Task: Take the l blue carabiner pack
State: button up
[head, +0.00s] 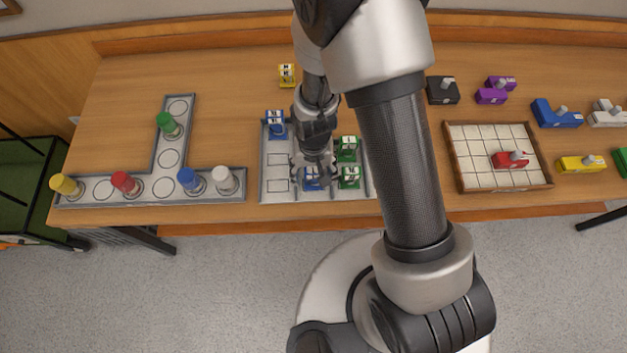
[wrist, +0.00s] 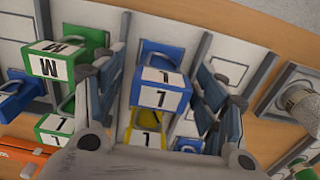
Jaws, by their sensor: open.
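The l blue carabiner pack (wrist: 160,90), with L on its white label, stands in the front of the grey slotted tray (head: 277,172). It also shows in the head view (head: 312,178), partly covered by my gripper (head: 314,165). In the wrist view my gripper (wrist: 162,80) is open, with one finger on each side of this pack. I cannot tell whether the fingers touch it. A yellow L pack (wrist: 146,138) stands just behind it. A green M pack (wrist: 54,60) and a green L pack (wrist: 54,129) stand beside it.
Another blue pack (head: 275,123) stands at the tray's back left. A yellow pack (head: 287,75) stands behind the tray. My arm hides the tray's right side.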

notch_tip(320, 180, down, 2)
jog(key=shift+f, duration=0.25)
jog(key=shift+c, duration=0.4)
jog(key=c, duration=1.1)
jog(key=shift+r, duration=0.15)
jog(key=shift+c, duration=0.2)
